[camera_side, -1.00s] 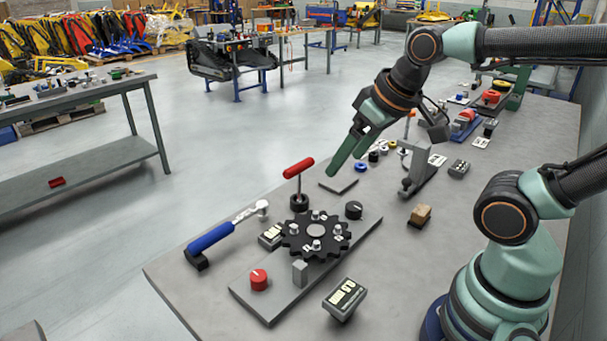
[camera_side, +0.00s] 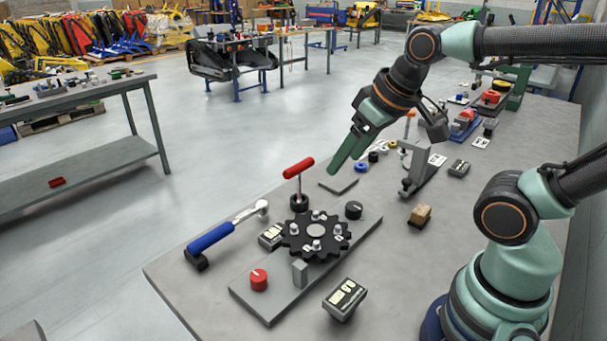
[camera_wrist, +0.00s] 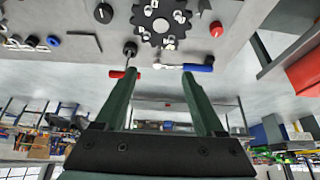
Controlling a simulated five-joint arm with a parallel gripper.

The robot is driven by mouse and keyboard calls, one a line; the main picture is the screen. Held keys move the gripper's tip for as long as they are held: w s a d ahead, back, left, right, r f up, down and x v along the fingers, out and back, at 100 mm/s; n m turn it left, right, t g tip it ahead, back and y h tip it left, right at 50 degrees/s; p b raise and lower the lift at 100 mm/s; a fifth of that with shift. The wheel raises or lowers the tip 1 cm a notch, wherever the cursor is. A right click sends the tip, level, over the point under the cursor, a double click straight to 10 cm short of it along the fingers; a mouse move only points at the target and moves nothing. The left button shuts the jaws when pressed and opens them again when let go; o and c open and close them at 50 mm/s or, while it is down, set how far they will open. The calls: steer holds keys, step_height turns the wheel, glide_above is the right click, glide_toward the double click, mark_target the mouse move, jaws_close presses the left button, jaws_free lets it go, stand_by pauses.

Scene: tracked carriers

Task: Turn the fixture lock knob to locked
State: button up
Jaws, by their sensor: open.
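A red knob (camera_side: 258,279) with a pale pointer mark stands at the near left end of the grey fixture plate (camera_side: 270,305). A black knob (camera_side: 353,209) with a pale mark stands at the plate's far end. I cannot tell which is the lock knob. A black toothed wheel (camera_side: 298,245) lies between them. My gripper (camera_side: 346,172) is open and empty, raised beyond the plate and apart from both knobs. In the wrist view, the red knob (camera_wrist: 216,29) and black knob (camera_wrist: 103,13) lie on either side, above the open fingers (camera_wrist: 160,75).
A red T-handle (camera_side: 298,168) stands upright beside the wheel. A display box (camera_side: 344,299) is near the front, a grey bracket (camera_side: 421,172) at right.

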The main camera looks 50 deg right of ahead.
steer(key=w+a+f+m+g, duration=0.35)
steer(key=w+a+m, duration=0.25)
steer(key=a, duration=0.2)
steer(key=m+g, duration=0.2)
steer(key=m, duration=0.3)
glide_above(258, 275)
step_height(258, 275, down, 7)
step_height(258, 275, down, 12)
steer(key=shift+f, duration=0.1)
steer(key=shift+c, duration=0.4)
jaws_close()
